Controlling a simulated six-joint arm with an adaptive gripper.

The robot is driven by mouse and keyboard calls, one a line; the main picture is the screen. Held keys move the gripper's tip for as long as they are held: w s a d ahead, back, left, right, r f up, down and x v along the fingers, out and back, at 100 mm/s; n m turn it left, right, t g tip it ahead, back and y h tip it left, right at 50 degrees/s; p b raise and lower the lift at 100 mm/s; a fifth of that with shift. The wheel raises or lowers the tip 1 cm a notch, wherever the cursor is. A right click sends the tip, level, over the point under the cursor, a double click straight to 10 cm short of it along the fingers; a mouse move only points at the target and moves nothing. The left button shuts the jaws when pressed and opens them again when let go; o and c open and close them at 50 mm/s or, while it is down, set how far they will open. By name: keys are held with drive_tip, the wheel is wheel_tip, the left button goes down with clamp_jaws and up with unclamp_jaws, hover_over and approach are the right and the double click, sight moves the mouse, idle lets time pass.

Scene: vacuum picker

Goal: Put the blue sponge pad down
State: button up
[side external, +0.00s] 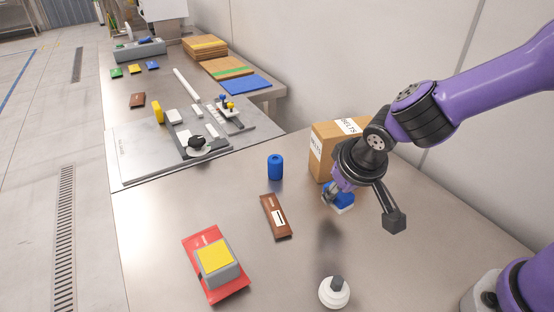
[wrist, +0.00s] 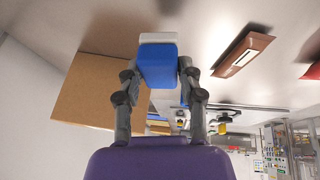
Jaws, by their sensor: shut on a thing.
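The blue sponge pad (side external: 334,190) is a blue block with a white layer on one face. My gripper (side external: 338,188) is shut on it, beside the cardboard box in the side view. In the wrist view the pad (wrist: 158,65) sits between the two fingers of my gripper (wrist: 158,72), with its white layer (wrist: 158,38) at the far end. A shadow lies on the table below and left of the gripper, and the pad appears to be above the surface. My wrist partly hides the pad in the side view.
A cardboard box (side external: 322,140) stands close behind the gripper. A blue cylinder (side external: 275,167), a brown bar (side external: 276,217), a yellow-topped block (side external: 214,256) on a red plate (side external: 236,291) and a white round piece (side external: 334,293) stand around. The table's middle right is bare.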

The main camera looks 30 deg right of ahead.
sight(338, 204)
drive_tip(key=shift+f, duration=1.8)
drive_tip(key=o, duration=1)
drive_tip(key=shift+f, duration=0.1)
drive_tip(key=shift+o, duration=0.2)
drive_tip(key=v, duration=1)
drive_tip(key=s+d+r+y, duration=0.1)
drive_tip(key=s+d+r, duration=0.1)
drive_tip(key=d, duration=0.3)
drive_tip(key=s+d+r+t, duration=0.1)
drive_tip(key=s+d+r, duration=0.2)
drive_tip(key=d+r, duration=0.1)
drive_tip(key=shift+s+d+r+y, duration=0.3)
drive_tip(key=shift+d+y, duration=0.1)
drive_tip(key=shift+d, duration=0.1)
drive_tip(key=shift+o, duration=0.2)
drive_tip(key=shift+s+d+r, duration=0.15)
drive_tip(key=shift+s+d, duration=0.1)
drive_tip(key=shift+s, duration=0.2)
